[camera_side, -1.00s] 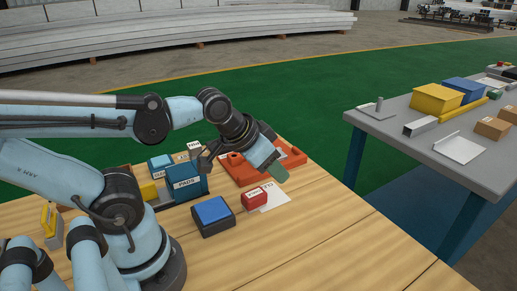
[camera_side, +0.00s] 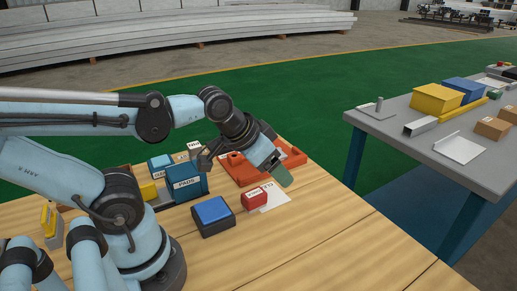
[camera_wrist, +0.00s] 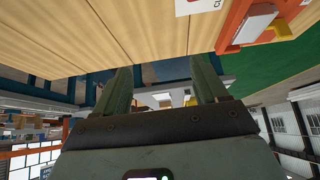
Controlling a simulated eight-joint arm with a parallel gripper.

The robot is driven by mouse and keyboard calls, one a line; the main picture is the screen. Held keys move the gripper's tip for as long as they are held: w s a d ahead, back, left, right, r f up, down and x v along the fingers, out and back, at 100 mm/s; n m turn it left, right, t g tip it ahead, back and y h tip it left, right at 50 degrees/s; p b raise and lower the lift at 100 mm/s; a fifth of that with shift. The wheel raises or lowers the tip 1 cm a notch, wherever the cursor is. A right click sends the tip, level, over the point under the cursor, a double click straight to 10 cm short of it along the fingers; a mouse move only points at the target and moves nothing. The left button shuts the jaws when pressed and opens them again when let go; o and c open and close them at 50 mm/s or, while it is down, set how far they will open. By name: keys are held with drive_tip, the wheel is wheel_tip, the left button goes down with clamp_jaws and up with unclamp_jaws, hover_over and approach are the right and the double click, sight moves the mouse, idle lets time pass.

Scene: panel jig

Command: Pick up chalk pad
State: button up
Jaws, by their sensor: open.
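A low block with a blue top and dark sides (camera_side: 212,214) lies on the wooden table; it may be the chalk pad, but I read no such label on it. A small red block with a white label (camera_side: 254,199) lies to its right, too small to read surely. My gripper (camera_side: 283,177) is above the table, to the upper right of both blocks and touching neither. In the wrist view my gripper (camera_wrist: 161,85) has its two green fingers apart with nothing between them. The blue-topped block does not show clearly there.
A blue bin labelled PADS (camera_side: 187,182) stands left of my gripper. An orange jig (camera_side: 244,175) lies behind it. A white card (camera_side: 273,200) lies by the red block. The front right of the table is clear. A grey table (camera_side: 400,130) stands at right.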

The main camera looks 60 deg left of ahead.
sight(254, 193)
drive_tip(key=a+g, duration=0.7)
drive_tip(key=shift+n, duration=0.4)
drive_tip(key=shift+s+d+f, duration=0.1)
drive_tip(key=shift+f, duration=3.15)
drive_tip(key=shift+s+f, duration=0.1)
drive_tip(key=shift+f, duration=3.1)
drive_tip(key=c, duration=1.1)
drive_tip(key=shift+o, duration=0.2)
drive_tip(key=shift+r, duration=0.2)
